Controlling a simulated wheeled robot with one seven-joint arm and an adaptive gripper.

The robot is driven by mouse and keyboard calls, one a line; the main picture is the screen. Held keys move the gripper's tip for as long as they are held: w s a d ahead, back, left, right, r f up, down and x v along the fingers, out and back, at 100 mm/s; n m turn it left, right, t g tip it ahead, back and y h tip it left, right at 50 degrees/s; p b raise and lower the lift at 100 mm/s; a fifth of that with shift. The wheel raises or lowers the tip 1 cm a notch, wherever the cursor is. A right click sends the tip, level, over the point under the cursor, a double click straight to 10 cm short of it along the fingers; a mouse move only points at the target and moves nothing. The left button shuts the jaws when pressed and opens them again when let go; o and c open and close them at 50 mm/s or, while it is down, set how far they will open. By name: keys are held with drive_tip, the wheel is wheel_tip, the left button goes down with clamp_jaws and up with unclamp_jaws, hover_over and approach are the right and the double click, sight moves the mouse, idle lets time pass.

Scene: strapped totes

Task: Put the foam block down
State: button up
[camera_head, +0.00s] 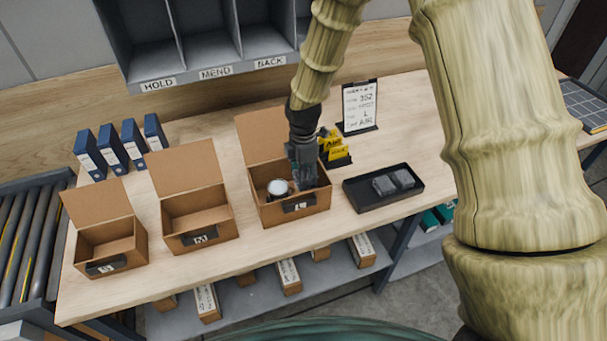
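My gripper (308,183) points down into the right-hand open cardboard box (287,214), near its right side. The fingertips are small and dark here, and I cannot tell whether they are apart or hold something. A foam block held by the gripper cannot be made out. Two dark grey blocks (393,182), which may be foam, lie in a black tray (377,204) to the right of the box. A white-topped round item (278,187) stands in the same box, left of the gripper.
Two more open boxes, a middle one (201,237) and a left one (114,263), look empty. Blue binders (118,148), a yellow card holder (335,148) and a clipboard stand (360,106) are behind. Grey cubbies (215,73) hang above. Clear tabletop lies between boxes and tray.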

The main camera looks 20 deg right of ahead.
drive_tip(key=shift+s+f, duration=0.2)
drive_tip(key=shift+f, duration=0.05)
drive_tip(key=shift+w+f, duration=0.45)
drive_tip(key=shift+f, duration=0.25)
drive_tip(key=shift+s+r, duration=0.15)
drive_tip(key=shift+s, duration=0.15)
drive_tip(key=shift+w+f, duration=0.2)
drive_tip(key=shift+f, duration=0.25)
drive_tip(key=shift+s+f, duration=0.1)
drive_tip(key=o, duration=0.7)
drive_tip(key=shift+c, duration=0.2)
